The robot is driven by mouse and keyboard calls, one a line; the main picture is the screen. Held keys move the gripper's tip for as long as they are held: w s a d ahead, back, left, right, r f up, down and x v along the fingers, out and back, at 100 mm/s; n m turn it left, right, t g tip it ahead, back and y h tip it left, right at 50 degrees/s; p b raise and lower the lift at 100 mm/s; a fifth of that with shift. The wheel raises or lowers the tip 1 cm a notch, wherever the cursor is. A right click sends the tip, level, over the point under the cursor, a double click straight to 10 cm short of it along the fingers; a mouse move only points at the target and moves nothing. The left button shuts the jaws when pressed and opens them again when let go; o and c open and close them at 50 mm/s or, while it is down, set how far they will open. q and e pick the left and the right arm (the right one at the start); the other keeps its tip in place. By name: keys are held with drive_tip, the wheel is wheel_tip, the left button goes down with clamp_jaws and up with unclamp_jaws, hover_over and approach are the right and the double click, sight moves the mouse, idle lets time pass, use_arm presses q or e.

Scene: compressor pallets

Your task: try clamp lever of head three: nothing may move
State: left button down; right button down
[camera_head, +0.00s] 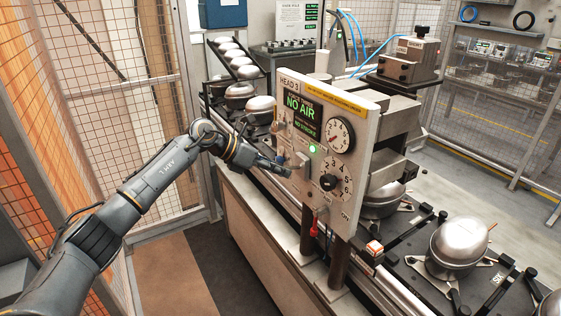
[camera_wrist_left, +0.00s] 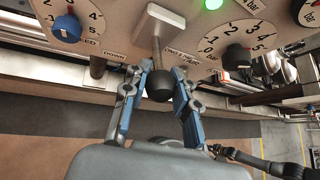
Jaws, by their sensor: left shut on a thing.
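The head three panel (camera_head: 335,135) is a pale upright plate marked HEAD 3. Its display (camera_head: 300,107) reads NO AIR and NO STROKE. My left gripper (camera_head: 284,171) is at the panel's left side. In the left wrist view, its blue fingers (camera_wrist_left: 162,80) are shut around a lever with a black ball knob (camera_wrist_left: 158,88). The lever's metal stem (camera_wrist_left: 156,50) rises from the knob to a pale block (camera_wrist_left: 165,15) on the panel. The knob is mostly hidden in the head view.
A gauge (camera_head: 341,136), a black rotary dial (camera_head: 328,182) and a lit green lamp (camera_head: 312,149) sit near the lever. Silver compressors (camera_head: 456,247) stand on the line beside the panel. A dark arm-like part (camera_wrist_left: 250,160), perhaps my right arm, shows low in the wrist view.

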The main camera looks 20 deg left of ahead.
use_arm(q)
drive_tip(key=shift+w+d+r+g+y+p, duration=0.15)
drive_tip(key=shift+r+g+y+p, duration=0.2)
drive_tip(key=shift+r+p, duration=0.3)
drive_tip(key=shift+r, duration=0.1)
drive_tip(key=shift+w+g+y+p, duration=0.1)
drive_tip(key=shift+g+y+p, duration=0.15)
drive_tip(key=shift+y+p, duration=0.15)
use_arm(e)
drive_tip(key=a+r, duration=0.2)
drive_tip(key=r, duration=0.1)
drive_tip(key=shift+d, duration=0.45)
use_arm(q)
drive_tip(key=c, duration=1)
unclamp_jaws()
drive_tip(key=v, duration=1.2)
drive_tip(key=shift+w, duration=0.15)
use_arm(e)
drive_tip(key=shift+a, duration=0.1)
